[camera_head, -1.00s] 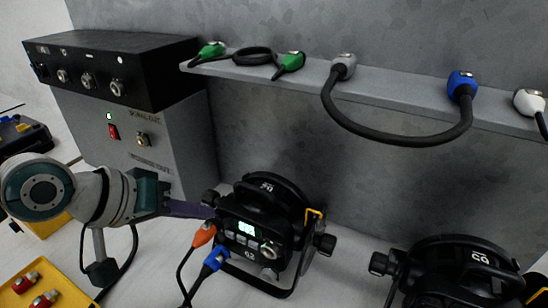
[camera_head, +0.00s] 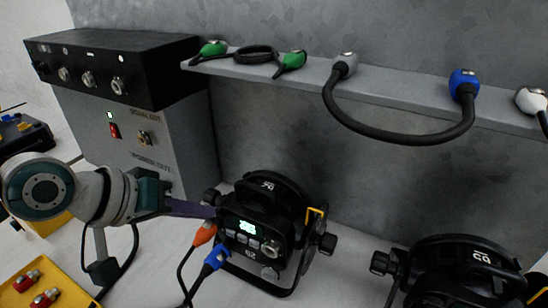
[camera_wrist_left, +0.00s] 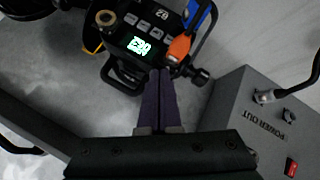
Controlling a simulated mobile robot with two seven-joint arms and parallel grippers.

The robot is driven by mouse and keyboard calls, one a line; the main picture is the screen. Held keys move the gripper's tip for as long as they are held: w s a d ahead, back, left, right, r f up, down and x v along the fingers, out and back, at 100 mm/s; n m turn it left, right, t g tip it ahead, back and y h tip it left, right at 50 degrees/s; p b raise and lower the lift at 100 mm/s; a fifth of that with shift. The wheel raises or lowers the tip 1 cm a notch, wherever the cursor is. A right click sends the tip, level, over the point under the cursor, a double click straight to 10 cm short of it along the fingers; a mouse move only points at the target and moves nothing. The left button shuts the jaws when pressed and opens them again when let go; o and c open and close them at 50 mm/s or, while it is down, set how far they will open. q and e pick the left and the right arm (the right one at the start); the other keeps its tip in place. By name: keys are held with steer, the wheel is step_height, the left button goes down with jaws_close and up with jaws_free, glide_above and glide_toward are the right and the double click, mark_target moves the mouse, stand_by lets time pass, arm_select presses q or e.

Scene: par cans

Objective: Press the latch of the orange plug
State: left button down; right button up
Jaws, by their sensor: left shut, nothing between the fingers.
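The orange plug (camera_head: 204,232) sits at the left lower side of the black par can (camera_head: 262,215), with its cable hanging down. It also shows in the left wrist view (camera_wrist_left: 180,47), just beyond and slightly right of my fingertips. My left gripper (camera_head: 212,212) is shut and empty, its purple fingers together, with the tips close to the can's left side just above the plug. In the wrist view the tips (camera_wrist_left: 160,72) look near the plug; I cannot tell whether they touch. The latch is too small to make out. My right gripper is not in view.
A blue plug (camera_head: 216,258) is beside the orange one on the same can. A second par can (camera_head: 455,270) stands at right. A grey power box (camera_head: 175,125) stands behind my left arm. A shelf (camera_head: 410,90) on the wall holds green, grey, blue and white plugs.

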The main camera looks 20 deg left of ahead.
mark_target(202, 230)
arm_select(q)
steer(key=shift+f, duration=0.35)
steer(key=shift+f+b, duration=0.4)
steer(key=shift+b, duration=0.05)
stand_by(0.4)
steer(key=shift+r, duration=0.1)
steer(key=shift+r+p, duration=0.7)
steer(key=shift+p, duration=0.15)
step_height(202, 230, up, 5)
steer(key=p, duration=0.5)
steer(key=shift+r, duration=0.1)
